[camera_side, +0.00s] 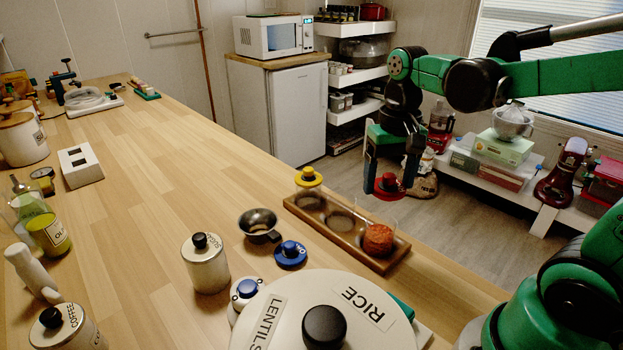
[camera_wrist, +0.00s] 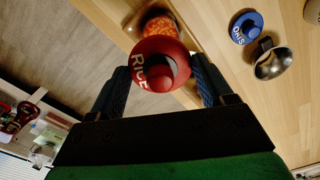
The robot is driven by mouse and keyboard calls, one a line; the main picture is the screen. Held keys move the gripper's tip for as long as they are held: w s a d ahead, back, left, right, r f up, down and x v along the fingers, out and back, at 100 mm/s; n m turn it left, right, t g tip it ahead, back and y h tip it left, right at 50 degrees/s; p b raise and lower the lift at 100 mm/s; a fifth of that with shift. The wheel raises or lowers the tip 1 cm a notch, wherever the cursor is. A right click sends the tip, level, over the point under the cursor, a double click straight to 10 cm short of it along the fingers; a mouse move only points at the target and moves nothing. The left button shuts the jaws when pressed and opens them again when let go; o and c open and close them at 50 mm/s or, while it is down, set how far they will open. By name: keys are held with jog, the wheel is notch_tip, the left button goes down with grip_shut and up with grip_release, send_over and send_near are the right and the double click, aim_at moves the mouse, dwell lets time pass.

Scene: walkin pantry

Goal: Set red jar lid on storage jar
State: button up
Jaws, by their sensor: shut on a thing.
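A red jar lid (camera_side: 388,190) with a round knob is held in my gripper (camera_side: 390,176), which is shut on it. In the wrist view the lid (camera_wrist: 150,48) shows white "RICE" lettering, and it sits between the two fingers of my gripper (camera_wrist: 161,72). A clear storage jar with orange contents (camera_side: 378,239) stands at the near right end of a wooden rack (camera_side: 347,246). In the wrist view the jar's orange contents (camera_wrist: 160,25) show partly behind the lid. No lid shows on this jar.
A yellow lid (camera_side: 309,177) is at the rack's far end. A blue lid (camera_side: 290,254) and a metal cup (camera_side: 259,225) lie left of the rack. A large round-lidded canister (camera_side: 275,320) stands in front. The counter's middle is clear.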

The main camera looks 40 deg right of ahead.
jog(key=shift+f, duration=2.75)
jog(key=shift+f, duration=0.5)
jog(key=o, duration=1.2)
jog(key=shift+c, duration=0.2)
jog(key=shift+r, duration=3.5)
